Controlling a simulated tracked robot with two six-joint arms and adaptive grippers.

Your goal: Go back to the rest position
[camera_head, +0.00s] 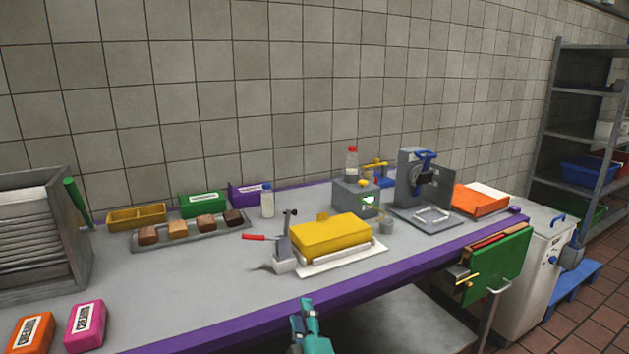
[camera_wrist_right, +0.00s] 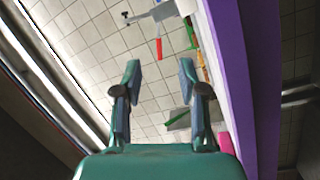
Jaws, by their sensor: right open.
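My right gripper (camera_head: 305,318) is at the bottom middle of the head view, in front of the purple front edge of the table (camera_head: 230,318). In the right wrist view its two fingers (camera_wrist_right: 158,95) stand apart with nothing between them, so it is open and empty. It is clear of the things on the table. My left gripper does not show in either view.
A yellow block (camera_head: 330,235) lies on a white tray (camera_head: 345,262) near the table's front. A grey tray of brown blocks (camera_head: 190,230), a grey rack (camera_head: 40,240) and a grey press (camera_head: 412,180) stand farther back.

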